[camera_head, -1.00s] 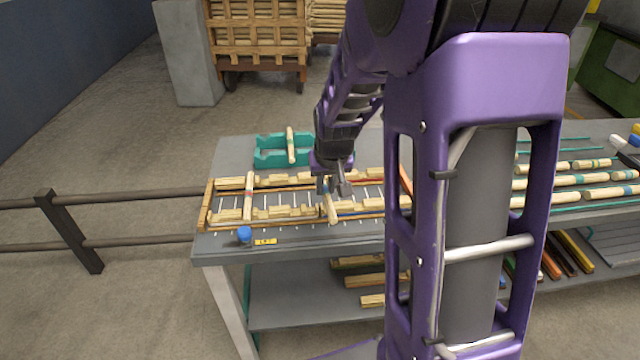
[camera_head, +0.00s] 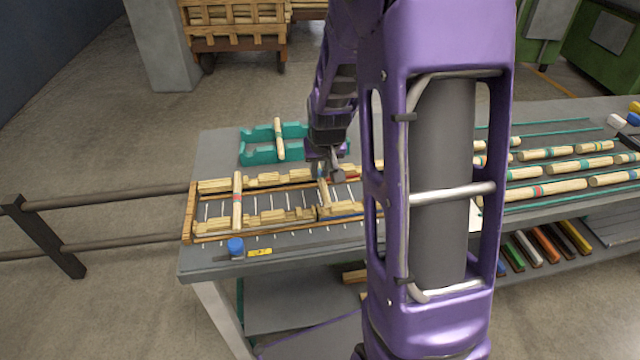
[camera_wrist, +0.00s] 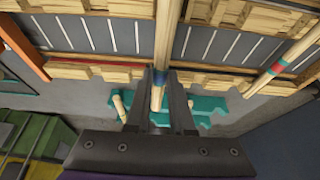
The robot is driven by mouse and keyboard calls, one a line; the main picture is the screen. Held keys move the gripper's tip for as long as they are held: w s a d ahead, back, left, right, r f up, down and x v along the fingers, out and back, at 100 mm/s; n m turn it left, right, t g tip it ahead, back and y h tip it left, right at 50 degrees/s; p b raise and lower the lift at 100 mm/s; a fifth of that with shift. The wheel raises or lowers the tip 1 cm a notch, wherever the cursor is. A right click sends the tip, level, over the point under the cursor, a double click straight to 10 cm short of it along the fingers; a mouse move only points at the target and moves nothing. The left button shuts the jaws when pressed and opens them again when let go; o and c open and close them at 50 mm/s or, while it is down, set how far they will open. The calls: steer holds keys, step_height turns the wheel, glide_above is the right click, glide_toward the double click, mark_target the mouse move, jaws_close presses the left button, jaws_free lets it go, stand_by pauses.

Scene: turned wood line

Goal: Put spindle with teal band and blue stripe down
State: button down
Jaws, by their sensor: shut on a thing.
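The held spindle (camera_wrist: 168,30) is pale wood with a teal and blue marking by the jaws in the wrist view. It also shows in the head view (camera_head: 323,192), lying across the wooden rack. My gripper (camera_wrist: 159,80) is shut on it near the marking; in the head view my gripper (camera_head: 326,172) is over the rack's back rail. The rack (camera_head: 188,212) has two notched rails. I cannot tell whether the spindle touches both rails. Part of the rack's right side is hidden behind my arm.
Another spindle with red and teal marks (camera_head: 237,203) lies across the rack at left. A teal cradle (camera_head: 258,155) behind the rack holds a spindle (camera_head: 279,140). A blue knob (camera_head: 236,246) stands at the front edge. Several banded spindles (camera_head: 580,165) lie at right.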

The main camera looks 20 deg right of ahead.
mark_target(321, 178)
steer(key=shift+f, duration=1.95)
steer(key=shift+f+b, duration=0.35)
steer(key=shift+b, duration=0.2)
steer(key=c, duration=0.8)
jaws_free()
steer(key=shift+r, duration=0.1)
steer(key=shift+r, duration=0.1)
steer(key=shift+r+p, duration=0.45)
steer(key=shift+r, duration=0.15)
steer(key=p+v, duration=0.1)
steer(key=v, duration=0.9)
steer(key=shift+s+a+r, duration=0.1)
steer(key=shift+s+r, duration=0.3)
steer(key=shift+r, duration=0.1)
